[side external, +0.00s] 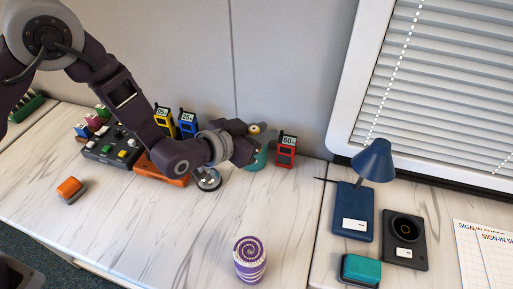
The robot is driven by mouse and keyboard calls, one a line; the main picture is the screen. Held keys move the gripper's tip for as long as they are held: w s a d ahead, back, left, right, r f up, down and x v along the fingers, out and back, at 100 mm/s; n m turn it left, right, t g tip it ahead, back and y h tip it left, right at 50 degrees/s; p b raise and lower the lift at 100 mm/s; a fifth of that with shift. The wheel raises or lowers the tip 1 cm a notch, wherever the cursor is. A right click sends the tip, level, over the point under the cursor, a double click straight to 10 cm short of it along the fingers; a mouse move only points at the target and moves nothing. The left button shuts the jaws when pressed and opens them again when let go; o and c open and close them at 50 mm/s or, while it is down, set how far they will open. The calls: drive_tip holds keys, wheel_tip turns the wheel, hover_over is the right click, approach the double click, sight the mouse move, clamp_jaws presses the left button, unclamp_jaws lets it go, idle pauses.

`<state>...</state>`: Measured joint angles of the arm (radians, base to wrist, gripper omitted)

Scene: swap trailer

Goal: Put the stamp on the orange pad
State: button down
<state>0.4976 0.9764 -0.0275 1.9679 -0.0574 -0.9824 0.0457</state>
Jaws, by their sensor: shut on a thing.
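My gripper (249,138) is at the end of the arm, above the back of the desk, with its fingers pointing right. It is shut on what looks like the stamp. A small tan knob (256,129) and a teal body (262,157) show at the fingertips. I cannot tell whether both belong to the held thing, and its lower end is hard to make out. An orange flat piece, likely the orange pad (152,167), lies left of the gripper, partly hidden by my arm.
A red holder marked 60 (287,152) stands just right of the gripper. A round dark item (208,179) lies below the wrist. A blue pad with a lamp-like cone (372,160), a black pad (405,252) and a purple striped cylinder (250,262) lie rightward.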

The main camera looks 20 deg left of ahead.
drive_tip(key=a+f+n+y, duration=0.3)
drive_tip(key=a+n+y, duration=0.25)
drive_tip(key=a, duration=0.85)
drive_tip(key=a+f+n+y, duration=0.3)
drive_tip(key=a+n+y, duration=0.25)
drive_tip(key=a, duration=0.85)
wheel_tip(320, 180, up, 3)
drive_tip(key=n+g+y, duration=0.9)
drive_tip(key=n+g, duration=0.2)
hover_over(71, 189)
drive_tip(key=w+a, duration=0.2)
drive_tip(key=a, duration=0.2)
drive_tip(key=shift+n, duration=0.3)
drive_tip(key=f, duration=0.6)
drive_tip(key=s+a+f, duration=0.1)
drive_tip(key=f, duration=0.2)
drive_tip(key=shift+s+f, duration=0.1)
drive_tip(key=shift+f, duration=0.05)
drive_tip(key=shift+d+f, duration=0.1)
drive_tip(key=shift+f, duration=0.05)
drive_tip(key=c, duration=1.3)
unclamp_jaws()
